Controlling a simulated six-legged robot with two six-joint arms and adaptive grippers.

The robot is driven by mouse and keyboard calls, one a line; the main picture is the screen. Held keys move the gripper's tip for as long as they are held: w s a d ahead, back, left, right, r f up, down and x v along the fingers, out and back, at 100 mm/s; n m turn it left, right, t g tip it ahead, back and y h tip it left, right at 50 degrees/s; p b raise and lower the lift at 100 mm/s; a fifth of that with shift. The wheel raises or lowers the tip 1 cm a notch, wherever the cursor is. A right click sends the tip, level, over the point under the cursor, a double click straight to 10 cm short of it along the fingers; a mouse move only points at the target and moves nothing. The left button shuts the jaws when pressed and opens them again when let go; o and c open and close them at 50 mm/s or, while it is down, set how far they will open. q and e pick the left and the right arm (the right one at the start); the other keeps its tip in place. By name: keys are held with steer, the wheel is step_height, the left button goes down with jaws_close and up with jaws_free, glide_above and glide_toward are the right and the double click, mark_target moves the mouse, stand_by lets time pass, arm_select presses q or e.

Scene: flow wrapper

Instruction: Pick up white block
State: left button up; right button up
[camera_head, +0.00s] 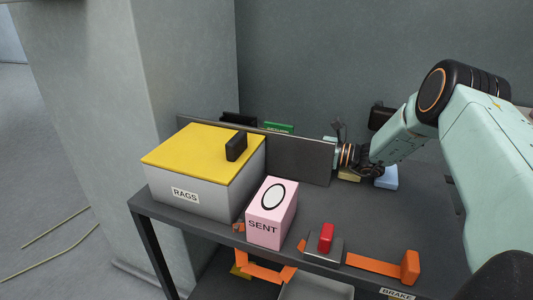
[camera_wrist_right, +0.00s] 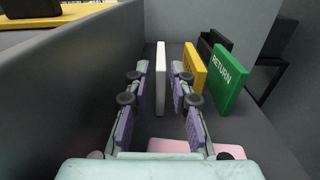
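The white block (camera_wrist_right: 161,78) stands upright as a thin slab in the right wrist view, between the two fingers of my right gripper (camera_wrist_right: 160,82). The fingers are apart, with a narrow gap visible on each side of the block. In the head view my right gripper is at the right end of the dark upright panel (camera_head: 290,155), which partly hides it. The white block cannot be made out in the head view. My left gripper is in neither view.
A yellow block (camera_wrist_right: 194,70) and a green RETURN block (camera_wrist_right: 229,78) stand right of the white block. The panel (camera_wrist_right: 70,75) runs close along the left. A grey RAGS box (camera_head: 200,197), pink SENT box (camera_head: 270,225) and red switch (camera_head: 326,236) are in front of the panel.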

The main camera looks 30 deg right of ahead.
steer(key=b+x, duration=0.1)
steer(key=x, duration=0.5)
steer(key=shift+w+a, duration=0.15)
steer(key=shift+a, duration=0.05)
steer(key=shift+d+r, duration=0.1)
steer(key=shift+d, duration=0.05)
steer(key=shift+c, duration=0.3)
jaws_close()
